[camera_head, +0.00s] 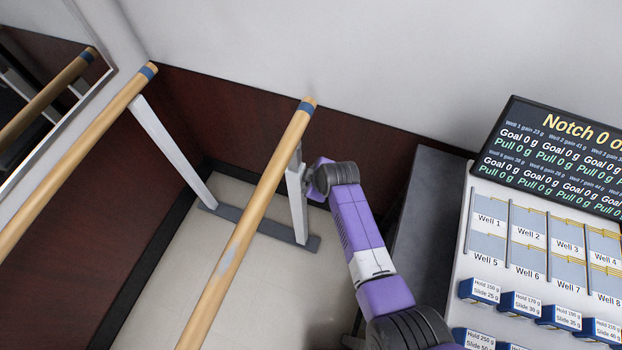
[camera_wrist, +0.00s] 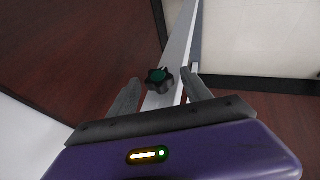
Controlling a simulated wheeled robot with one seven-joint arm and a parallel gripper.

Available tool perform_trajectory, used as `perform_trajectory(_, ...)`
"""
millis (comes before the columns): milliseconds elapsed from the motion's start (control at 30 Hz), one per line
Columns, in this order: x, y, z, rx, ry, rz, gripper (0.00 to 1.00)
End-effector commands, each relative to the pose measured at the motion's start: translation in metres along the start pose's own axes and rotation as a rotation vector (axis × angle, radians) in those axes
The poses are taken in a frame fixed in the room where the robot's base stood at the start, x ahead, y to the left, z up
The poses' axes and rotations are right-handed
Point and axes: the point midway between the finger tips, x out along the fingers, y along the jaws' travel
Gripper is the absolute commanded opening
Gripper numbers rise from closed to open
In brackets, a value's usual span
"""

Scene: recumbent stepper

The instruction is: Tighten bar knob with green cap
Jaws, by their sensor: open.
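The bar knob (camera_wrist: 159,81) is a black lobed knob with a dark green cap. It shows in the wrist view on the face of a pale upright post (camera_wrist: 181,45). My gripper (camera_wrist: 163,88) is open, with one grey finger on each side of the knob. I see a gap between each finger and the knob, and cannot tell how deep the fingers reach. In the head view my purple arm reaches to the post (camera_head: 297,205) under the right wooden bar (camera_head: 250,225). The knob and my fingers are hidden there.
A second wooden bar (camera_head: 75,160) runs along the left, by a mirror. A dark grey block (camera_head: 425,215) stands right of my arm. Further right is a board with labelled wells (camera_head: 545,240) and a display (camera_head: 555,150). Pale floor (camera_head: 270,290) lies between the bars.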

Motion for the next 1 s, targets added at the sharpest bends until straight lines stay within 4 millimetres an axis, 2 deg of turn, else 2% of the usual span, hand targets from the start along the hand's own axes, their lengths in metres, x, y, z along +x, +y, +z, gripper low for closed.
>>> perform_trajectory(133,-0.0002,0.0002,-0.0001,0.0,0.0,0.0,0.55)
perform_trajectory(400,-0.0003,0.0002,-0.0001,0.0,0.0,0.0,0.02)
perform_trajectory(433,-0.0003,0.0002,-0.0001,0.0,0.0,0.0,0.0)
perform_trajectory(767,0.0005,0.0027,-0.0001,0.02,0.001,-0.04,0.0)
perform_trajectory(1000,0.0032,0.0059,0.001,0.077,0.002,-0.176,0.0)
